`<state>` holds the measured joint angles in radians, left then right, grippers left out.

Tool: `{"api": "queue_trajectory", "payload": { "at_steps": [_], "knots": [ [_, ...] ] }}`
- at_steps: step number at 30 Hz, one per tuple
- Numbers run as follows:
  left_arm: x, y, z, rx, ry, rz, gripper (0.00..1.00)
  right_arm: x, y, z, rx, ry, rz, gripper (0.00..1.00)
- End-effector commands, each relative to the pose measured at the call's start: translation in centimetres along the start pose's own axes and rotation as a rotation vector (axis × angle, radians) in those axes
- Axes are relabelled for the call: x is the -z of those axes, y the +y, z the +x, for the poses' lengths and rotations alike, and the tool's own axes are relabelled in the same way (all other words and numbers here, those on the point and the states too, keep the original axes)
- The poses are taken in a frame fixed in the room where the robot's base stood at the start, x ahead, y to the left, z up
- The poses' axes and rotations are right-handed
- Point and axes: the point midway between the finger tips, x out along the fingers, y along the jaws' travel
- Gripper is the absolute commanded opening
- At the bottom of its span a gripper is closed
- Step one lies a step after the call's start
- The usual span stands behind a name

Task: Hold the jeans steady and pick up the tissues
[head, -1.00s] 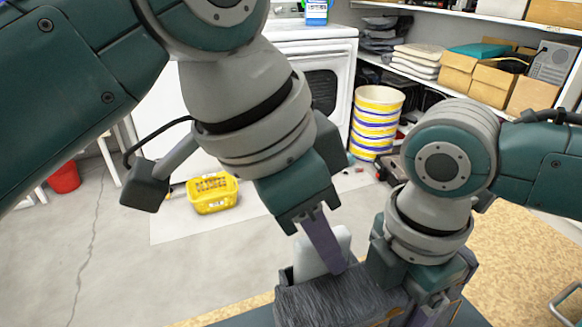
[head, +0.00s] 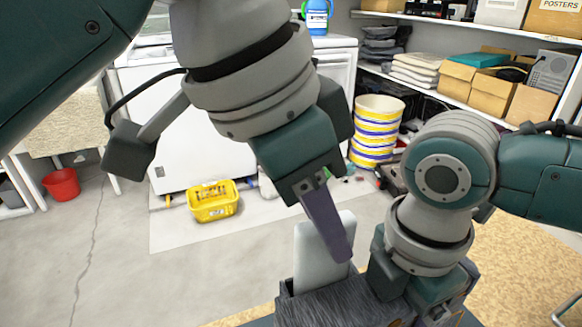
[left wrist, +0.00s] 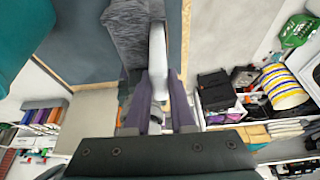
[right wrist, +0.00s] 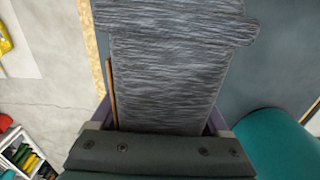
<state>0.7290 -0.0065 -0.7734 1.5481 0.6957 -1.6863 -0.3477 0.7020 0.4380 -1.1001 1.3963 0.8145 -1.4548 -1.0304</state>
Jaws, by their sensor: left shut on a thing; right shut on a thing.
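The tissues, a smooth white-grey upright pack (head: 313,262), stand out above the dark grey jeans (head: 335,305) at the bottom of the head view. My left gripper (head: 330,225) is shut on the tissues; the left wrist view shows the pale pack (left wrist: 157,45) between its purple fingers. The tissues' lower end is hidden behind the jeans in the head view. My right gripper (right wrist: 160,115) is shut on the jeans (right wrist: 170,60), which look like a folded, streaked grey block in the right wrist view. The jeans lie beside the tissues.
A yellow basket (head: 213,203) sits on the floor, with a red bucket (head: 62,185) farther left. A striped bin (head: 375,130) stands by the white appliance (head: 335,70). Shelves at the back right hold cardboard boxes (head: 490,90). The floor left of my grippers is open.

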Motion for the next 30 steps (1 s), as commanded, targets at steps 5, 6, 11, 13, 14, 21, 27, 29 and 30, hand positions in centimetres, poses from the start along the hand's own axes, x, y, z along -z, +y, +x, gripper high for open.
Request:
{"api": "queue_trajectory", "payload": {
  "at_steps": [5, 6, 11, 13, 14, 21, 27, 29, 30],
  "knots": [
    [1.7, 0.0, -3.7, 0.003, 0.006, 0.004, 0.00, 0.0, 0.0, 0.0, -0.001, -0.001, 0.000, 0.00],
    [1.9, 0.0, -4.3, 0.003, 0.005, 0.004, 0.00, 0.0, 0.0, 0.0, -0.001, -0.001, 0.000, 0.00],
    [2.5, 0.0, -5.9, 0.000, 0.003, 0.002, 0.00, 0.0, 0.0, 0.1, -0.001, -0.001, 0.000, 0.00],
    [2.6, 0.0, -6.2, 0.000, 0.002, 0.001, 0.00, 0.0, 0.0, 0.1, -0.001, -0.001, 0.000, 0.00],
    [2.6, 0.0, -6.2, 0.000, 0.002, 0.001, 0.00, 0.0, 0.0, 0.1, -0.001, -0.001, 0.000, 0.00],
    [2.6, 0.0, -6.2, 0.000, 0.001, 0.000, 0.00, 0.0, 0.0, 0.1, -0.001, -0.001, 0.000, 0.83],
    [2.6, 0.0, -6.2, 0.000, 0.001, 0.000, 0.00, 0.0, 0.0, 0.0, 0.000, -0.001, 0.000, 1.00],
    [2.6, 0.0, -6.2, 0.000, 0.001, 0.000, 0.00, 0.0, 0.0, 0.0, 0.000, 0.000, 0.000, 1.00],
    [2.6, 0.0, -6.2, 0.000, 0.001, 0.000, 0.00, 0.0, 0.0, 0.0, 0.000, 0.000, 0.000, 1.00]
  ]
}}
